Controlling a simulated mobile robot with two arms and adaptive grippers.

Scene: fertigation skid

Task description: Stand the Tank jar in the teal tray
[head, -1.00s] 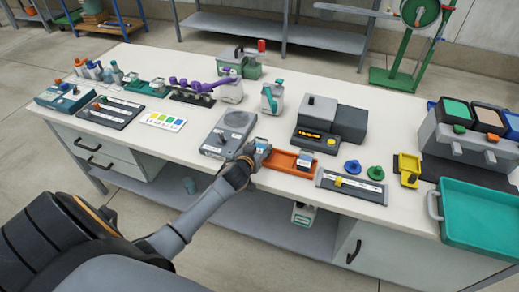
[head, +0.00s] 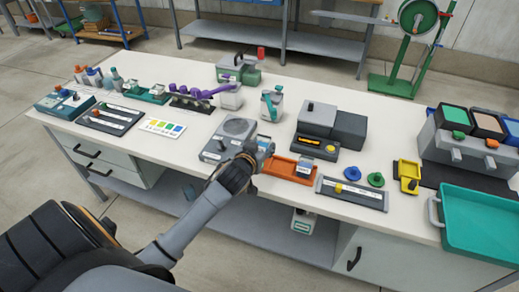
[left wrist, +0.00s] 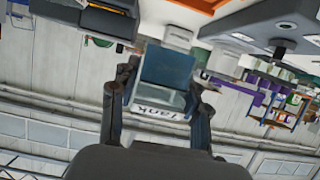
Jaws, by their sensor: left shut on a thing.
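The Tank jar (left wrist: 160,90), a small clear container with a blue-grey part and a white label reading "Tank" upside down, is between the fingers of my left gripper (left wrist: 158,105) in the left wrist view. The gripper is shut on it. In the head view my left gripper (head: 262,150) is at the left end of the orange tray, beside the grey scale, and mostly hides the jar. The teal tray (head: 487,226) is at the right end of the bench, well apart from the gripper, and looks empty. My right gripper is not in view.
Another small labelled jar (head: 304,165) stands in the orange tray (head: 280,170). The grey scale (head: 229,138), a dark device with a display (head: 318,143), a grey slide panel (head: 352,193), blue and green knobs (head: 353,173) and a yellow holder (head: 408,175) crowd the bench.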

